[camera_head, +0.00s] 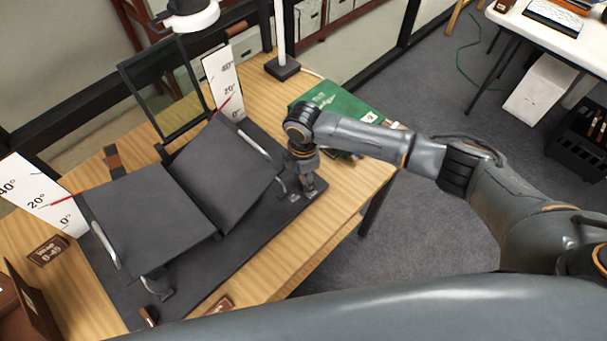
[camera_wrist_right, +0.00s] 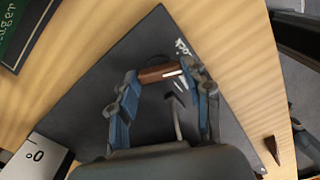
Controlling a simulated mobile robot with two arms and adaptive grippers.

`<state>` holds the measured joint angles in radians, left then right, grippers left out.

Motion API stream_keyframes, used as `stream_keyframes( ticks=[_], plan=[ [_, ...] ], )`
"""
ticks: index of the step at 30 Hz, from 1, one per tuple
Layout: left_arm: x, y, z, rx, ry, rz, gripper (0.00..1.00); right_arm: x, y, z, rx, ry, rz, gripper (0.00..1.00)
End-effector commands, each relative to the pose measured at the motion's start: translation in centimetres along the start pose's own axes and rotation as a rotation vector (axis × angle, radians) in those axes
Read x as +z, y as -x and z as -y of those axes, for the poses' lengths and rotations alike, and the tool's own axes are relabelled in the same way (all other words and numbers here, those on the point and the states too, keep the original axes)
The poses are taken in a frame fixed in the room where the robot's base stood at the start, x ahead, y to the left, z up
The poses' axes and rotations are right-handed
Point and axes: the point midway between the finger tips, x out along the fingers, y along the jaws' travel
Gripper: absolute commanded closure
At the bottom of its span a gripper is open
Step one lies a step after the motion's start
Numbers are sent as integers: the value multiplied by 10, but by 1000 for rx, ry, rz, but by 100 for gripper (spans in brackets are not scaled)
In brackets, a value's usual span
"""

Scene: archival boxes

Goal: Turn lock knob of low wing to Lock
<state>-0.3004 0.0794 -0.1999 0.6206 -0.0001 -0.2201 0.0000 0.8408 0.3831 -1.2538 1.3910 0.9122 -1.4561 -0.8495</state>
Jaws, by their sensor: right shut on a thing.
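A book cradle with two dark grey wings stands on a black base (camera_head: 240,265). The left wing (camera_head: 145,222) has a red pointer near 20° on its scale (camera_head: 40,198). The right wing (camera_head: 225,172) has a pointer between 0° and 20° on its scale (camera_head: 224,82). My right gripper (camera_head: 303,186) is down at the base's right corner, beside the right wing. In the right wrist view it is shut on a brown lock knob (camera_wrist_right: 158,73), with white lettering (camera_wrist_right: 183,47) by it. Another brown knob (camera_head: 149,315) is at the front left. My left gripper is out of view.
A lamp base (camera_head: 282,68) and a dark upright frame (camera_head: 170,95) stand at the back. A brown plaque (camera_head: 47,250) is at the left. Bare wood (camera_head: 255,290) shows along the front edge.

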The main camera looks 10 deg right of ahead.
Motion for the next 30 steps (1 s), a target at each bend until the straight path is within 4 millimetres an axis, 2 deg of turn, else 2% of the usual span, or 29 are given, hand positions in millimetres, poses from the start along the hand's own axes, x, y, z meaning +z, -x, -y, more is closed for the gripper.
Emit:
stream_keyframes(
  ticks=[6, 15, 30],
  plan=[
    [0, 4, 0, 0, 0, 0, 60, 0, 1, 0, 0, 173, -1, 83],
    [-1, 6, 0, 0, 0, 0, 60, -1, 0, 0, 1, 329, -2, 83],
    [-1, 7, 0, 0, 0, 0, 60, -1, 0, 0, 2, 388, -2, 83]
  ],
)
